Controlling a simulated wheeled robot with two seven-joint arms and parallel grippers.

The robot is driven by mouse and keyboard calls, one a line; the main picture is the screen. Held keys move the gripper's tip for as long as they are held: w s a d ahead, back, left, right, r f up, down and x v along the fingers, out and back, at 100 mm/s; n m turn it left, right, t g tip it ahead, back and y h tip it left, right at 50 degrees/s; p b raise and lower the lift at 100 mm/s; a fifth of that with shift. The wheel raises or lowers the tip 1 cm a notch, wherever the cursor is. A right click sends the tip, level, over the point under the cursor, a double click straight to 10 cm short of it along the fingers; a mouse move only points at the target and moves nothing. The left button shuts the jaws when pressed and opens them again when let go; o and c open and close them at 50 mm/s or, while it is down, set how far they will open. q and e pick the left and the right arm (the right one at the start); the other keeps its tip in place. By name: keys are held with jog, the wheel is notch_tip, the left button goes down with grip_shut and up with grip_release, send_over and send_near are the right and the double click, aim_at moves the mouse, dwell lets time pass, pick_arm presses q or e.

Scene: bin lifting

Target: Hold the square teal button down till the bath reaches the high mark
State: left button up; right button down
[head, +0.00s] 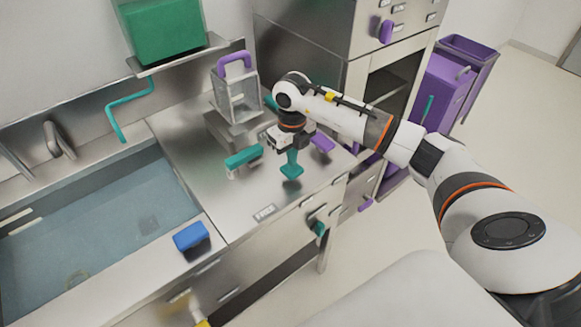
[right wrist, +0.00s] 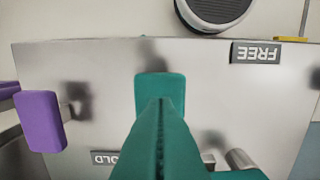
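The square teal button (head: 291,172) is on the steel worktop right of the bath, and its pad also shows in the right wrist view (right wrist: 158,85). My right gripper (head: 291,156) is above it, pointing down with its teal fingers together. In the right wrist view the fingertips (right wrist: 159,104) overlap the button's pad and appear to meet it; how far it is pressed cannot be told. The bath (head: 192,208) at the left holds blue-grey water (head: 100,225). I cannot make out the high mark clearly.
A longer teal block (head: 243,156) and a purple block (head: 322,143) flank the button. A clear purple-handled container (head: 235,95) stands behind. A blue block (head: 190,236) sits on the bath's front rim. A teal pipe (head: 122,108) hangs at the bath's back. A FREE label (right wrist: 257,52) is near the front.

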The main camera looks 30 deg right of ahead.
jog(key=shift+f+b, duration=0.95)
jog(key=shift+f, duration=0.45)
dwell(6.6)
